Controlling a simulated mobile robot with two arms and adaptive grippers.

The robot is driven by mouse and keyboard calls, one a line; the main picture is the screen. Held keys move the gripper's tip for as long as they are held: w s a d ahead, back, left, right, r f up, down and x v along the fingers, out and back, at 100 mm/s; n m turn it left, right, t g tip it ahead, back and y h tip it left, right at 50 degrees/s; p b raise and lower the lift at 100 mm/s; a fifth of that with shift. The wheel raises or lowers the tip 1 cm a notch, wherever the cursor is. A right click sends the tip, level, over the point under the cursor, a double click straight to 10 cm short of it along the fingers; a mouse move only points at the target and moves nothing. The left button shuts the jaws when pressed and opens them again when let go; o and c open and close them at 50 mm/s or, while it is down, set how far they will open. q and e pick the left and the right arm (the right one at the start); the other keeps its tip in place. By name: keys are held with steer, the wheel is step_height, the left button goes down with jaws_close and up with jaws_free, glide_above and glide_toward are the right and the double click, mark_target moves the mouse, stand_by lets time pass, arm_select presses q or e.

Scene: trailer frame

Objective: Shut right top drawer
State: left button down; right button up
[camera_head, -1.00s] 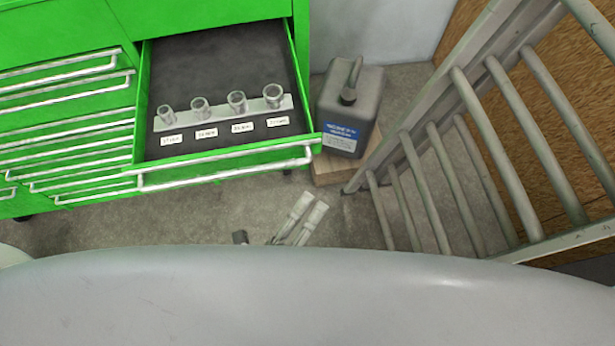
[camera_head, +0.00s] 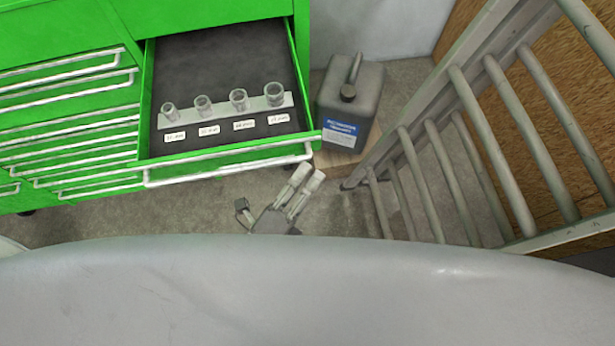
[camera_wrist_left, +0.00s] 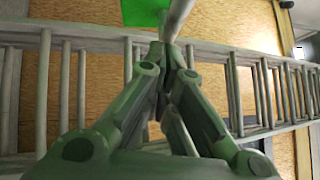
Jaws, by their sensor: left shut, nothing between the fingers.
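The right top drawer (camera_head: 235,154) of the green cabinet is pulled out, with a dark liner inside. Its silver bar handle (camera_head: 232,171) runs along the front. My left gripper (camera_head: 307,180) is shut and empty, just below and in front of the handle's right end. In the left wrist view, the closed fingers (camera_wrist_left: 172,62) point at a pale bar, which looks like the handle (camera_wrist_left: 178,16), with a green patch (camera_wrist_left: 143,12) behind it. I cannot tell whether the fingertips touch the bar. My right gripper is not in view.
A rail (camera_head: 232,110) with several metal sockets and labels lies in the drawer. A grey canister (camera_head: 350,100) stands just right of the drawer. A metal ladder (camera_head: 478,130) leans farther right. Closed drawers (camera_head: 70,130) are at left. A grey surface fills the bottom of the head view.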

arm_select(q)
steer(key=w+a, duration=0.1)
steer(key=w, duration=0.4)
steer(key=w+a, duration=0.1)
steer(key=w, duration=0.4)
steer(key=w+a, duration=0.1)
steer(key=w, duration=0.4)
steer(key=shift+w+a, duration=0.25)
steer(key=shift+a, duration=0.15)
steer(key=b, duration=0.5)
glide_toward(290, 38)
steer(key=x, duration=0.5)
steer(key=shift+d+f, duration=0.35)
steer(key=shift+f, duration=0.05)
steer(key=shift+w+a, duration=0.15)
steer(key=shift+w, duration=0.45)
steer(key=shift+a+r, duration=0.1)
steer(key=shift+r, duration=0.2)
